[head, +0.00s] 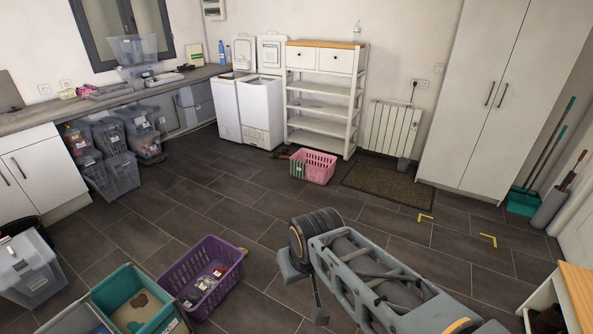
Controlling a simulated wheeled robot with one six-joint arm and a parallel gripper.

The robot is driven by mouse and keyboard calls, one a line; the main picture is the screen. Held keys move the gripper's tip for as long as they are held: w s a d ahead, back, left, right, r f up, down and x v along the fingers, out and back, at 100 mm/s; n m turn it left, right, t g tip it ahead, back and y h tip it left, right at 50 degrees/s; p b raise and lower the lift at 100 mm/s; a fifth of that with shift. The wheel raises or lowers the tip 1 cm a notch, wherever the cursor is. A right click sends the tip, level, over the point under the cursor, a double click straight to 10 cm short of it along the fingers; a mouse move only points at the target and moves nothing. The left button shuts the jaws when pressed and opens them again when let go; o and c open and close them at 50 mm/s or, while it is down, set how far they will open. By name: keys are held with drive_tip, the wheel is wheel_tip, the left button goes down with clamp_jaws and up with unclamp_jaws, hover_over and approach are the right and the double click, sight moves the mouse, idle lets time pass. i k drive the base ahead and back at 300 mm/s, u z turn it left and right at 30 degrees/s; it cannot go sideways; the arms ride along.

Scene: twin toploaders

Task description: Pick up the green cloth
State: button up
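A small green patch (297,168) shows at the left end of the pink basket (319,170) on the floor. It may be the green cloth, but it is too small to tell. I see no other clear green cloth. My grey arm reaches in from the lower right, and its end, with my gripper (303,290), is over the floor in the lower middle, well short of the pink basket. The finger shapes are partly hidden by the arm, and I cannot tell how far apart they are. I see nothing held.
Two white toploaders (261,112) with raised lids stand at the back wall beside a white shelf (320,125). A purple basket (233,246) and a teal bin (108,284) are at lower left. A brown mat (389,186) lies right of the pink basket. The middle floor is clear.

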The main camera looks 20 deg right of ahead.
sight(298, 168)
drive_tip(key=z, duration=0.95)
drive_tip(key=i, duration=2.3)
drive_tip(key=u, duration=0.7)
drive_tip(key=i, duration=3.35)
drive_tip(key=z, duration=0.05)
